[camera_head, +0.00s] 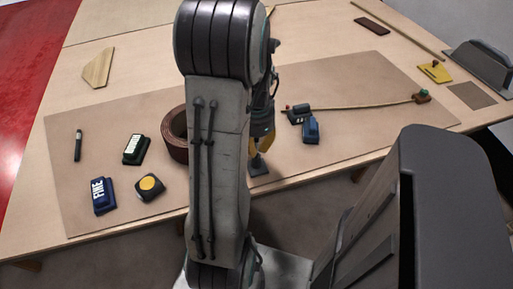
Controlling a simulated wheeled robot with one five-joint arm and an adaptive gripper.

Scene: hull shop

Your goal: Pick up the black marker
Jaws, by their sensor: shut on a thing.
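A slim dark stick with a pale band, which looks like the black marker (78,146), lies on the brown mat at the far left. My gripper (257,160), with yellow fingers, is low over the mat right of my arm, far from that stick. My arm hides part of it. It is shut on a dark grey thing (259,170) at its fingertips; I cannot tell what this is or whether it touches the mat.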

